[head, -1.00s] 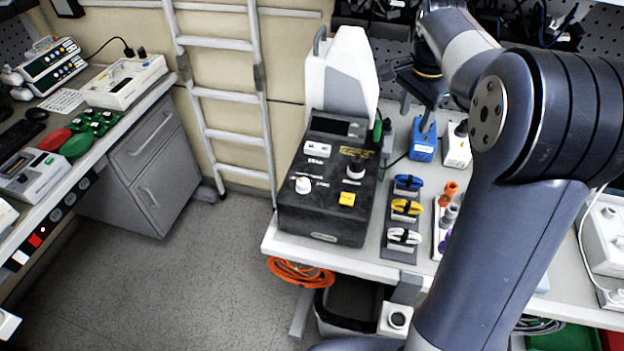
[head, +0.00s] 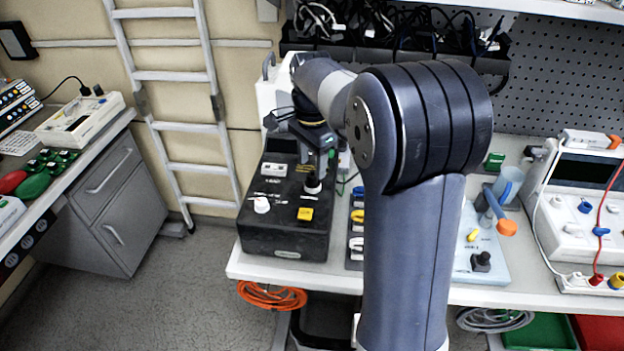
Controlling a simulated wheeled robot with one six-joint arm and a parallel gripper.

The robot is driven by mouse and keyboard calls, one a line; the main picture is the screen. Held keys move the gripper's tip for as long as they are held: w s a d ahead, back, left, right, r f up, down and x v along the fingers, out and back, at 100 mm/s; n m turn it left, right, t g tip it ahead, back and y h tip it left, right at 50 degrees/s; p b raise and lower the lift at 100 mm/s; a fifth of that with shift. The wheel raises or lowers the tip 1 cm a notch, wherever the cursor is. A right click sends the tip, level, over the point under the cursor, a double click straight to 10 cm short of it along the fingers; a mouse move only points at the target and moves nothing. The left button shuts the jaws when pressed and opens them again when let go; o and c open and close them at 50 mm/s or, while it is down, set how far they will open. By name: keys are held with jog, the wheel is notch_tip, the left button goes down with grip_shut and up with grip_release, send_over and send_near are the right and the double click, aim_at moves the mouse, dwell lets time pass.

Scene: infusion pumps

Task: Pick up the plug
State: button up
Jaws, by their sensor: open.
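A black upright piece with a pale base (head: 313,184) stands on top of the black box-shaped device (head: 285,238); it looks like the plug, but I cannot tell for sure. My gripper (head: 318,163) is pointed down just above and slightly behind it in the picture. The gripper is open, with nothing visible between its fingers. The gap between fingertips and plug is too small to judge. My arm hides much of the bench to the right of the device.
The device also bears a white knob (head: 262,204) and a yellow button (head: 305,213). A white unit (head: 272,88) stands behind it. Blue, yellow and white cable bundles sit right of it, partly hidden. Orange cable (head: 272,296) hangs below the bench edge. Floor at left is clear.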

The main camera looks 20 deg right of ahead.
aim_at(313, 174)
jog(key=shift+s+f, duration=0.15)
jog(key=shift+f, duration=1.7)
grip_shut()
